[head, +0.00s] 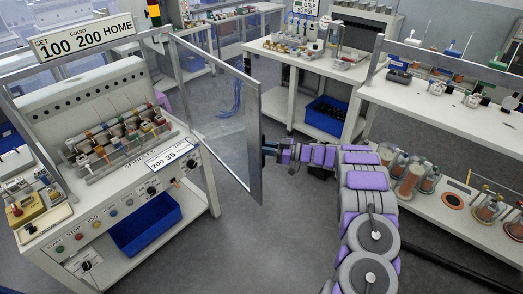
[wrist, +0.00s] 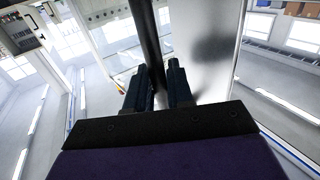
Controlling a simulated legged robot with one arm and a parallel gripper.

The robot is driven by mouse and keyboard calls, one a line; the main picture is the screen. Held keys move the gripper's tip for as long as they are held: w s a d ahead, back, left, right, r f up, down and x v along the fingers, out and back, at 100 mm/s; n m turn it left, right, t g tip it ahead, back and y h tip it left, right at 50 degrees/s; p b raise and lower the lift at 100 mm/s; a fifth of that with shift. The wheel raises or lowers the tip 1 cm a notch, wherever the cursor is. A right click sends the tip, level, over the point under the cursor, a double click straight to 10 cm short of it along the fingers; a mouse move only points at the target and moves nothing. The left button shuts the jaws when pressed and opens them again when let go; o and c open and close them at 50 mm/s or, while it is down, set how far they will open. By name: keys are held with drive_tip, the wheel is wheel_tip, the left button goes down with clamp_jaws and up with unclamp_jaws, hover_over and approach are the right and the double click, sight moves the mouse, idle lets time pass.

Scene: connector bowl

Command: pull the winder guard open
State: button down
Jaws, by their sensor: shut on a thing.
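The winder guard (head: 254,130) is a clear panel in a grey metal frame. In the head view it stands swung out from the winder (head: 105,150), angled to the right, with a gap between its free edge and the bench front. My gripper (head: 268,149) is at the outer side of the guard's free upright. In the wrist view, my gripper (wrist: 159,72) has its two dark fingers on either side of a dark upright bar (wrist: 148,35), beside the guard's grey metal frame (wrist: 198,45). The fingers are shut on this bar, the guard's handle. Its lower part is hidden by the fingers.
The winder has a spindle row, buttons and a blue bin (head: 145,224) below. A white bench (head: 300,58) with a blue bin (head: 325,115) stands behind the guard. Another bench (head: 440,97) with shelves is at the right. The grey floor (head: 245,240) is clear between winder and arm.

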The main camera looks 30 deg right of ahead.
drive_tip(key=shift+w, duration=0.1)
drive_tip(key=shift+a+r, duration=0.15)
drive_tip(key=shift+a, duration=0.2)
drive_tip(key=c, duration=1.4)
unclamp_jaws()
drive_tip(key=shift+a, duration=0.15)
drive_tip(key=shift+o, duration=1.2)
drive_tip(key=shift+w+f, duration=0.2)
drive_tip(key=shift+s+d, duration=0.3)
drive_tip(key=shift+d, duration=0.2)
drive_tip(key=v, duration=1.6)
drive_tip(key=shift+s+d+p, duration=0.2)
drive_tip(key=shift+d+p, duration=0.1)
drive_tip(key=shift+p, duration=0.15)
